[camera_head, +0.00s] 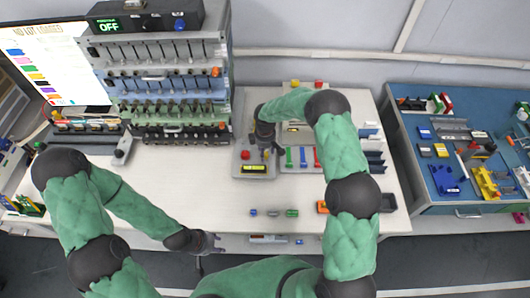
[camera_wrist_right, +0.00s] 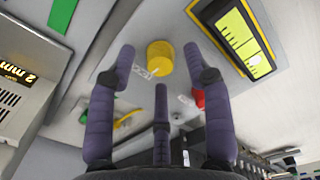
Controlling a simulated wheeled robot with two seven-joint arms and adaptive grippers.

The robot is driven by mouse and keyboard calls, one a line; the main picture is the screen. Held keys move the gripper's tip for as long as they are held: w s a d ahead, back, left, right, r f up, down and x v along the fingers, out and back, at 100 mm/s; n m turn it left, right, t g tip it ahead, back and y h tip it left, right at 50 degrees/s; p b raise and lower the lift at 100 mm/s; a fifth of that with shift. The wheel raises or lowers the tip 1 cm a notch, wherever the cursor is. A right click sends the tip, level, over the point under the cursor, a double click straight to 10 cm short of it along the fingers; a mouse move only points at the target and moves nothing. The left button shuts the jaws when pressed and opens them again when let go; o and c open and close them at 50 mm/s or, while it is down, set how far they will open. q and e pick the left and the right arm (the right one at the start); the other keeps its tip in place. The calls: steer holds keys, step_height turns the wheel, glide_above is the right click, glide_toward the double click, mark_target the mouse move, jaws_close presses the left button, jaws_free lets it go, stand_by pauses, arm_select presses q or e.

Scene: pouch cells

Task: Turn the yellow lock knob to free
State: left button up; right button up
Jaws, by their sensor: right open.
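The yellow lock knob (camera_wrist_right: 160,57) is a round cylinder on a grey panel (camera_wrist_right: 108,75) in the right wrist view. A small label (camera_wrist_right: 143,71) lies against its lower left side; its text is too small to read surely. My right gripper (camera_wrist_right: 158,62) is open, with two fingertips on either side of the knob and a third finger below it. I cannot tell whether any finger touches the knob. In the head view my right gripper (camera_head: 264,148) is over the grey panel and hides the knob. My left gripper (camera_head: 210,243) hangs at the table's front edge, its fingers too small to read.
A yellow display (camera_head: 254,169) and a red button (camera_head: 245,154) are on the panel. Blue, green and red handled tools (camera_head: 303,157) lie just right of it. A tall rack (camera_head: 165,75) stands at the back left.

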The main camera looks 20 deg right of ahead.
step_height(320, 180, up, 11)
stand_by(0.3)
stand_by(0.5)
